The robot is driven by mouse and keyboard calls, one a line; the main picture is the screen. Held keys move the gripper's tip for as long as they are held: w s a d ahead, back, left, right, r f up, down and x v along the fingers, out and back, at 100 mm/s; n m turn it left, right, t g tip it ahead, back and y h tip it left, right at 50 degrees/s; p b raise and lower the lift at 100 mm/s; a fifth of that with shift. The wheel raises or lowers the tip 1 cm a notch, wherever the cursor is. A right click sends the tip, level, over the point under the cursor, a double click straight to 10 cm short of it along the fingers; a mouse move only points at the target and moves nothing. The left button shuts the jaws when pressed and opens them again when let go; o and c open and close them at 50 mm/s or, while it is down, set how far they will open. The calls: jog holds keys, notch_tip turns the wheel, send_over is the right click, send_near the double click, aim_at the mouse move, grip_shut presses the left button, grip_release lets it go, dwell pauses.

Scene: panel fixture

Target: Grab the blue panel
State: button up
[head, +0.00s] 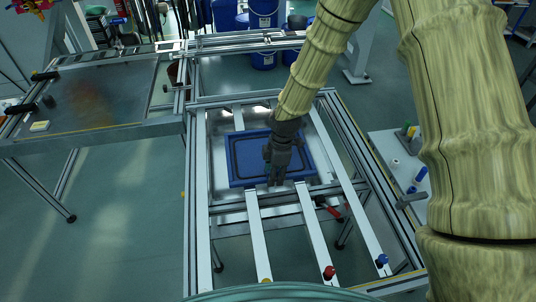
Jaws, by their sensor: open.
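The blue panel (242,154) is a flat rectangle with a dark inner outline. It lies in the upper part of the metal frame fixture (198,222), across its pale rails. My gripper (275,180) hangs over the panel's near edge, right of its middle, with fingers pointing down. The gripper is open. My gripper and wrist hide part of the panel. I cannot tell whether the fingers touch the panel or straddle its edge.
Pale rails (314,232) run toward me below the panel, with a red knob (329,272) and a blue knob (382,260) at their near ends. A metal table (95,95) stands at left. A side table (402,165) with small items stands at right. Blue bins (263,20) stand behind.

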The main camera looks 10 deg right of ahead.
jog(key=shift+c, duration=0.4)
grip_shut()
jog(key=shift+r, duration=0.1)
